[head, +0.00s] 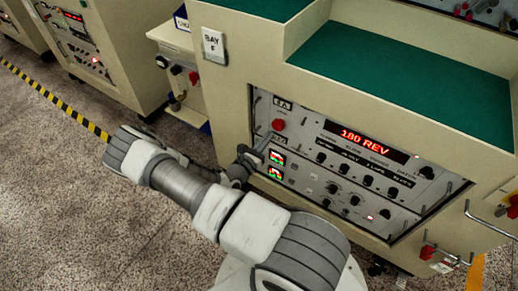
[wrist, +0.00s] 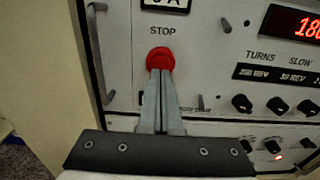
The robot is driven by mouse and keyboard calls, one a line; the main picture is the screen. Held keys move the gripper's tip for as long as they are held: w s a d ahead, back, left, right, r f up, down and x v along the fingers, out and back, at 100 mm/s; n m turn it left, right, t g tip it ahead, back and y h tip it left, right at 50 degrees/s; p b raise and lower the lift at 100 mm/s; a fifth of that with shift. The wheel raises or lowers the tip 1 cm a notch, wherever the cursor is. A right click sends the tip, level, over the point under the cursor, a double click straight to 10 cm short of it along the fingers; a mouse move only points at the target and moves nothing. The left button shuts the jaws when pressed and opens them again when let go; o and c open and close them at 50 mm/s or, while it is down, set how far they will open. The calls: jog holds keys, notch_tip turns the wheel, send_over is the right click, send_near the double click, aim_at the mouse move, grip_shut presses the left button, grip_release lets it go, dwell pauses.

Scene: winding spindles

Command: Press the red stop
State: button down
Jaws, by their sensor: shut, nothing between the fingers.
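The red stop (head: 278,125) is a round button at the upper left of the grey control panel (head: 309,127). In the wrist view the red stop (wrist: 160,58) sits under the printed word STOP. My gripper (head: 267,138) is shut and empty, close to the panel just below and left of the button. In the wrist view my gripper's closed fingertips (wrist: 161,73) point at the button and overlap its lower edge. I cannot tell whether they touch it.
A red display (head: 366,140) reads 180 REV, with rows of black knobs (head: 344,172) below it. Metal handles (wrist: 97,50) stick out at the panel's edges. A smaller unit (head: 178,75) stands to the left.

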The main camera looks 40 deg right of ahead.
aim_at(275, 127)
jog(key=shift+x, duration=1.15)
jog(key=shift+r+x, duration=0.2)
jog(key=shift+x, duration=0.7)
jog(key=shift+a, duration=0.1)
